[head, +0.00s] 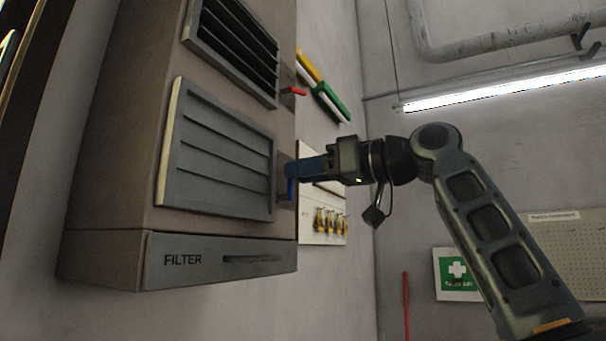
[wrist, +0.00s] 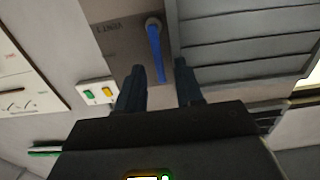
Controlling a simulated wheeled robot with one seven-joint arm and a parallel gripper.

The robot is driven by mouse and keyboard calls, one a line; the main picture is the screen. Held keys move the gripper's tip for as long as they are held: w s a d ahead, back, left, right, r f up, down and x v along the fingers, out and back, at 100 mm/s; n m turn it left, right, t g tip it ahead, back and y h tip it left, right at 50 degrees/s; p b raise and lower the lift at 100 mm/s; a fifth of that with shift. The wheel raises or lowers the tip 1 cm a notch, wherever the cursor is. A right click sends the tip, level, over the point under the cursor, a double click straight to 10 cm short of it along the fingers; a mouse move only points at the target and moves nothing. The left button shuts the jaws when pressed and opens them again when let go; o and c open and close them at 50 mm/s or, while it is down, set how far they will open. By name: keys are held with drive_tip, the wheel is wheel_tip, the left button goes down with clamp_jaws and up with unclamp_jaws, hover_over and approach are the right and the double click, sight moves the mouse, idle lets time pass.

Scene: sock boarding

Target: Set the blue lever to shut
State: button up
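The blue lever (head: 291,189) is on the right side of a wall-mounted vent unit (head: 135,110), beside the lower louvre (head: 220,150). It points down in the head view. In the wrist view the blue lever (wrist: 155,50) runs from a round pivot, with its free end showing between my fingertips. My gripper (head: 291,168) is at the lever, its fingers covering the upper part in the head view. In the wrist view my gripper (wrist: 160,68) has its two fingers apart, one on each side of the lever; I cannot tell whether they touch it. The lower louvre's slats look closed.
A red lever (head: 294,91) sits above, beside the upper louvre (head: 235,50), whose slats show dark gaps. A panel marked FILTER (head: 190,260) is below. A board with yellow-handled tools (head: 330,220) and green and yellow items (head: 325,95) are on the wall behind.

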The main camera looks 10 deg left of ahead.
drive_tip(key=b+v, duration=0.1)
drive_tip(key=v, duration=0.6)
drive_tip(key=shift+b, duration=0.4)
